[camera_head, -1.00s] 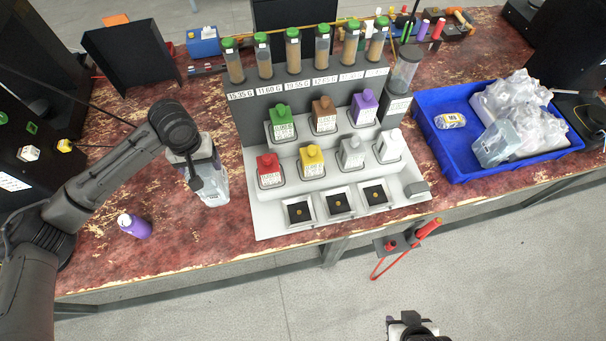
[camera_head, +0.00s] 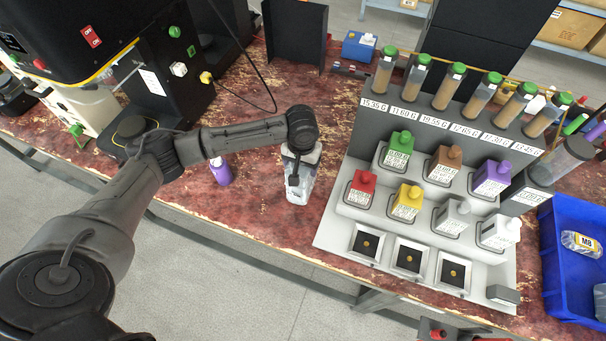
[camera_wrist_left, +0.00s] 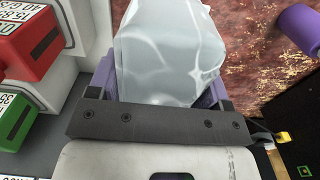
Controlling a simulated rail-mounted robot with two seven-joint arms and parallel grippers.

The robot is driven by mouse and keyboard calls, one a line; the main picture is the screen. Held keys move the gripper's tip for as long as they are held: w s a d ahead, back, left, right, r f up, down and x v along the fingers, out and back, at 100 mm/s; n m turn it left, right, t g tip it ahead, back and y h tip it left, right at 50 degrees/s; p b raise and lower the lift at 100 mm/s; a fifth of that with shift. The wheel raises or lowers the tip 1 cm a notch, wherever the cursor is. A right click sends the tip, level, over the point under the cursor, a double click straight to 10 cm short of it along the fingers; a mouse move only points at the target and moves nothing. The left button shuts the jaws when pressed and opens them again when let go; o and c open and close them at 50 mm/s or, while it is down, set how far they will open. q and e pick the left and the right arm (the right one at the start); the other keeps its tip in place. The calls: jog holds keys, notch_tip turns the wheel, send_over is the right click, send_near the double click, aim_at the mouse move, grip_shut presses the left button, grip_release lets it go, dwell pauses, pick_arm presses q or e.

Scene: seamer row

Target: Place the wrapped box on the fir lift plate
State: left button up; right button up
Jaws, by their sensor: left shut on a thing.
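The wrapped box (camera_head: 300,183), a pale grey block in shiny clear film, is upright between the dispenser rack and the purple bottle. My left gripper (camera_head: 298,150) is over its top and shut on it. In the left wrist view the wrapped box (camera_wrist_left: 172,52) fills the space between the purple fingers. I cannot tell whether its base touches the table. A round dark plate (camera_head: 133,128) sits low on the black seamer at the left, partly hidden by my arm. I cannot tell for certain that it is the fir lift plate. My right gripper is out of view.
The seamer body (camera_head: 170,85) carries green, white and yellow knobs. A purple bottle (camera_head: 221,171) stands between the seamer and the box. The dispenser rack (camera_head: 340,215) with coloured bottles is close on the right. A blue crate (camera_head: 551,240) is at the far right. Table behind the purple bottle is mostly clear.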

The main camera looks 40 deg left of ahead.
pick_arm(q)
notch_tip(320, 180, down, 5)
jog(key=shift+r+b, duration=0.1)
jog(key=shift+b, duration=0.5)
jog(key=shift+w, duration=0.1)
jog(key=o, duration=1.6)
notch_tip(320, 180, up, 11)
jog(key=p, duration=0.2)
jog(key=shift+f+p, duration=0.2)
jog(key=shift+p, duration=0.15)
jog(key=shift+r, duration=0.7)
